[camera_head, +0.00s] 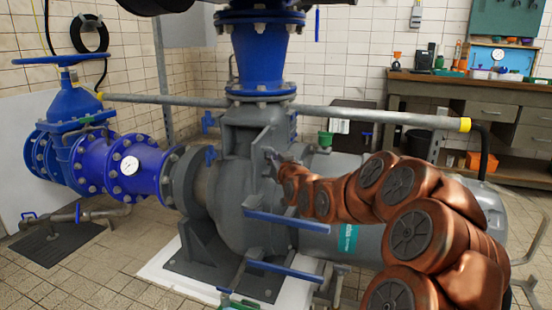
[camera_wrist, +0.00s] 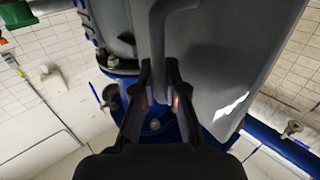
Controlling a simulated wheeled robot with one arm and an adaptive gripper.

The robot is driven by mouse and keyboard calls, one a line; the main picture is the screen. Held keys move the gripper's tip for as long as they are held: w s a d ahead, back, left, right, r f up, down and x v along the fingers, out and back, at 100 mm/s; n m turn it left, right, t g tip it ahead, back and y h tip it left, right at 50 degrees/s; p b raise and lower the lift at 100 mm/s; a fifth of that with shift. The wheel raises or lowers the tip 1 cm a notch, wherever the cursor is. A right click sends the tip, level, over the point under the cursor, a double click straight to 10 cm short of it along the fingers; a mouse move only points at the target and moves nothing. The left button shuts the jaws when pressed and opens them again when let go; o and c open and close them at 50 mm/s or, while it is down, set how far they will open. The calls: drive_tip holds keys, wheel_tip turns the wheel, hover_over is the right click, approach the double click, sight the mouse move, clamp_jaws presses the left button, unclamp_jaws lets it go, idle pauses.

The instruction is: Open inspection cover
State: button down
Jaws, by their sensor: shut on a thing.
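The grey pump housing (camera_head: 232,165) stands in the middle of the head view. A flat grey plate, which looks like the inspection cover (camera_head: 257,145), is on its side; it fills the upper right of the wrist view (camera_wrist: 225,50). A grey bent handle (camera_wrist: 168,25) runs along this plate. My gripper (camera_wrist: 161,92) has its two fingers shut around the lower end of the handle. In the head view my gripper (camera_head: 274,162) is small and partly hidden at the plate's edge. I cannot tell the cover's exact angle.
Two long blue levers (camera_head: 285,222) jut out low in front of the pump, below my arm. A blue valve with a handwheel (camera_head: 45,61) and a blue pipe with a gauge (camera_head: 129,166) are at the left. A workbench (camera_head: 470,95) stands at the back right. Tiled floor is clear at the front left.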

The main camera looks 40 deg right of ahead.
drive_tip(key=shift+r, duration=0.1)
idle(0.3)
drive_tip(key=c, duration=1.2)
unclamp_jaws()
drive_tip(key=v, duration=1.2)
drive_tip(key=shift+d, duration=0.1)
